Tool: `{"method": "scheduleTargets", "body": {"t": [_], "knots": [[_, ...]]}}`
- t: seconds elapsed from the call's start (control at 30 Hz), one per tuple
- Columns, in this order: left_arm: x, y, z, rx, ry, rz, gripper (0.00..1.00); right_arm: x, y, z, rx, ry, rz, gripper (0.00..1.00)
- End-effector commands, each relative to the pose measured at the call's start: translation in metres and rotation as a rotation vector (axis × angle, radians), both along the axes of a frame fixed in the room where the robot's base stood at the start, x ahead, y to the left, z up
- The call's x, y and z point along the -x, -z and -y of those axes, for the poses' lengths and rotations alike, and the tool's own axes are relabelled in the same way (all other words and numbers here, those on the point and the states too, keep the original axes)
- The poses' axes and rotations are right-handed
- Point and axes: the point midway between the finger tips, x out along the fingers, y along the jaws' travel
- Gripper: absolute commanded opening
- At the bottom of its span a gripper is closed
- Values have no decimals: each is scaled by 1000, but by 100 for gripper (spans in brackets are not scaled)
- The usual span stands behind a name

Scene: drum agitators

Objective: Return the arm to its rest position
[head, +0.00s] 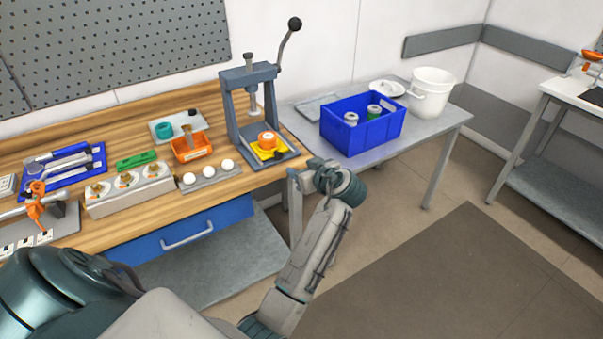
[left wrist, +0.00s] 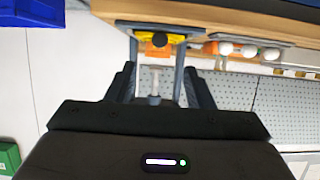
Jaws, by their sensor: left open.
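My left gripper (head: 303,178) is just in front of the bench's right front corner, in front of the grey arbor press (head: 247,88) in the head view. My left arm (head: 318,243) reaches up to it from the bottom of the picture. In the left wrist view, which looks upside down, the two dark fingers of my left gripper (left wrist: 160,90) stand apart, with nothing held between them. The press shows beyond the fingers, with an orange part (head: 268,140) on its yellow plate (head: 268,152). My right gripper is not in view.
The wooden bench (head: 240,190) holds a row of white balls (head: 208,172), an orange bin (head: 191,146) and a blue tool tray (head: 65,170). Right of it, a grey table bears a blue crate (head: 352,139) and a white bucket (head: 430,95). The floor (head: 440,270) is clear.

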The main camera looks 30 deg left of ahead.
Motion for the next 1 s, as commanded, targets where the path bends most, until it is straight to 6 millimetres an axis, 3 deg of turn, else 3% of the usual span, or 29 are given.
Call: {"method": "scheduleTargets", "body": {"t": [0.1,0.37,0.57,0.67,0.77,0.87,1.0], "knots": [[0,0,0,-1,0,0,48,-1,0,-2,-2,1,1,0],[0,0,0,0,0,-1,48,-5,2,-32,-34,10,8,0],[-1,8,1,-1,16,-21,48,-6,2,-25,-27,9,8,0],[-5,42,4,-1,80,-96,48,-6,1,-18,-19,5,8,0],[-6,103,11,8,197,-222,48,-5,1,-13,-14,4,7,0],[4,179,21,32,336,-365,48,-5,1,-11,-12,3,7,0],[37,281,35,84,512,-533,48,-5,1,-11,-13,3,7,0]]}}
